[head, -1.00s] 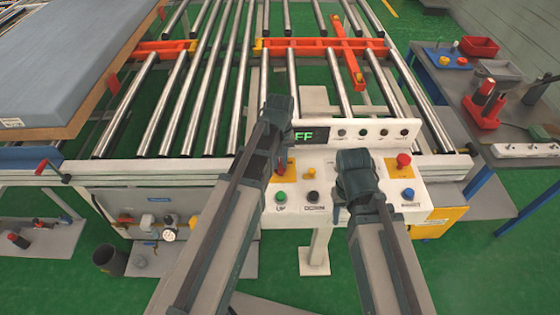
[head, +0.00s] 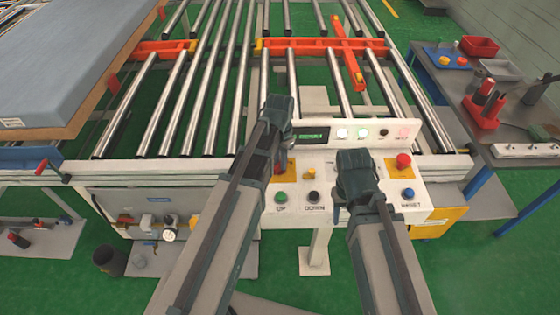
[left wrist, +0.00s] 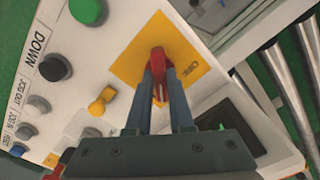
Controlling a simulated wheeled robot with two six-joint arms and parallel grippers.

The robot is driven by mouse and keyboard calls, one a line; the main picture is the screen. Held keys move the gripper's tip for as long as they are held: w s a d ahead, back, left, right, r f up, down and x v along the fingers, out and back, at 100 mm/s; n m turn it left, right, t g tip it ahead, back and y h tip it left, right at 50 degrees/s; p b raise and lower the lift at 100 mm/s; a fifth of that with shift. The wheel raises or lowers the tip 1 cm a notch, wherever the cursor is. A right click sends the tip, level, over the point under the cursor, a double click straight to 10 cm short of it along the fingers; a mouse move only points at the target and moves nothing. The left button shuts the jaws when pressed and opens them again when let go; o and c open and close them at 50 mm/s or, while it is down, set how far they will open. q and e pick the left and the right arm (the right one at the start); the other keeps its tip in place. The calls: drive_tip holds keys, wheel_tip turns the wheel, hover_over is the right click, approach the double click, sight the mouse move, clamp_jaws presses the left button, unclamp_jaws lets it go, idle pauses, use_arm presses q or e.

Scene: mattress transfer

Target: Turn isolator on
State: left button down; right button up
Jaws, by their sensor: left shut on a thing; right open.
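The isolator is a red rotary handle (left wrist: 157,56) on a yellow square plate (left wrist: 185,62) in the left wrist view. In the head view the plate (head: 289,174) shows only partly behind my left arm. My left gripper (head: 278,158) is shut on the red handle; its two fingers (left wrist: 159,80) sit either side of it in the left wrist view. The panel's display (head: 314,135) is lit with green text too small to read, and several indicator lamps (head: 363,133) beside it glow. My right gripper (head: 352,160) hovers over the panel's middle, open, its fingertips hard to make out.
The white panel carries a green UP button (head: 281,196), a black DOWN button (head: 313,197), a blue RESET button (head: 408,193) and a red mushroom button (head: 403,160). A roller conveyor (head: 222,90) lies behind. A mattress (head: 75,55) rests at the left.

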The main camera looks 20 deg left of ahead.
use_arm(q)
drive_tip(key=shift+m, duration=0.6)
drive_tip(key=c, duration=0.8)
unclamp_jaws()
drive_tip(key=shift+r, duration=0.1)
wheel_tip(320, 180, up, 14)
drive_tip(key=p, duration=1.3)
drive_tip(key=shift+f+p, duration=0.2)
drive_tip(key=shift+p, duration=0.2)
drive_tip(key=shift+s+f, duration=0.1)
